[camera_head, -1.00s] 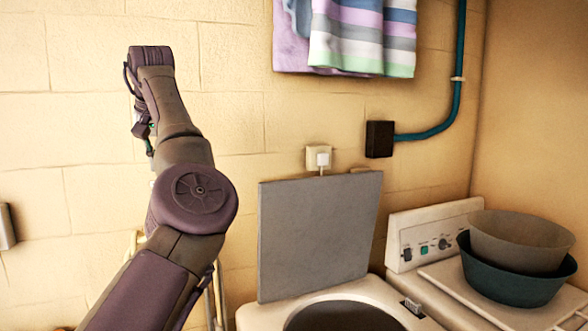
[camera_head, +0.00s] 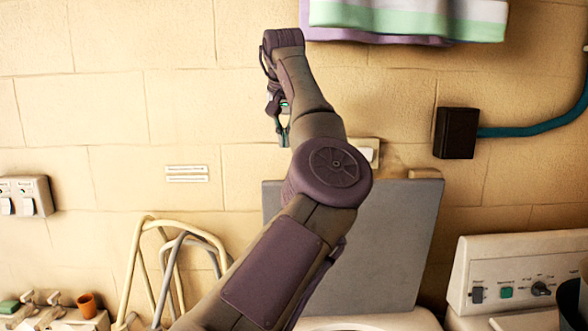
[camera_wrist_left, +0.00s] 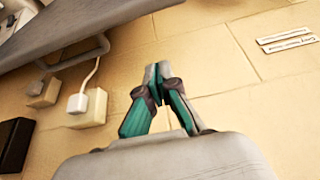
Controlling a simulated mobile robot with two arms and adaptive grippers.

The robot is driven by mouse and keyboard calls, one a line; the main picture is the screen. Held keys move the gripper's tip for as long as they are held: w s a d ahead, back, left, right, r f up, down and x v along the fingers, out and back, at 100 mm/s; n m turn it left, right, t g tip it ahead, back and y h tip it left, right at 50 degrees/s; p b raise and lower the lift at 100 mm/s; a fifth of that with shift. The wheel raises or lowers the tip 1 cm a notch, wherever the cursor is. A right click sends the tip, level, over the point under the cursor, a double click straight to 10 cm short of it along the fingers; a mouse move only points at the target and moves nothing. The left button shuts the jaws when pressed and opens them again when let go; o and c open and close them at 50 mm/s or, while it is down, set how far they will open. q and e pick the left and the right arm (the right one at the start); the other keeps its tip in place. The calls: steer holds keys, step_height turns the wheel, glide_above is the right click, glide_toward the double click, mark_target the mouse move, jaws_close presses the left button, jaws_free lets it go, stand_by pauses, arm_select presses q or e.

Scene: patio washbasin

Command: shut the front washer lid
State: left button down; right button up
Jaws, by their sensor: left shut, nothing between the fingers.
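The washer lid (camera_head: 395,240) is a flat grey panel standing open and upright behind the washer (camera_head: 375,322). Only the washer's top edge shows at the bottom of the head view. My left arm crosses the lid's left part and hides some of it. My left gripper (camera_head: 283,138) points down, above the lid's top edge near its left corner in the picture. In the left wrist view the gripper (camera_wrist_left: 157,75) is shut with nothing between its green-sided fingers. The lid (camera_wrist_left: 75,30) shows there at upper left, apart from the fingers. My right gripper is not in view.
A control panel (camera_head: 520,270) stands at right. A black wall box (camera_head: 456,133) with a teal pipe and hanging striped cloths (camera_head: 410,18) are on the wall. Bent tube frames (camera_head: 150,260) lean at lower left. A small brown pot (camera_head: 87,304) stands beyond them.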

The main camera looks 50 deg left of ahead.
arm_select(q)
step_height(320, 180, down, 8)
steer(key=p, duration=0.3)
steer(key=shift+r, duration=0.1)
steer(key=shift+s+d+p, duration=0.15)
steer(key=shift+s+p, duration=0.1)
steer(key=shift+p, duration=0.05)
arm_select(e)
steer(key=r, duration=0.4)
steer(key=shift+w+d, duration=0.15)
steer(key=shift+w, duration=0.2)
arm_select(q)
steer(key=shift+w+f, duration=0.15)
steer(key=shift+f, duration=0.05)
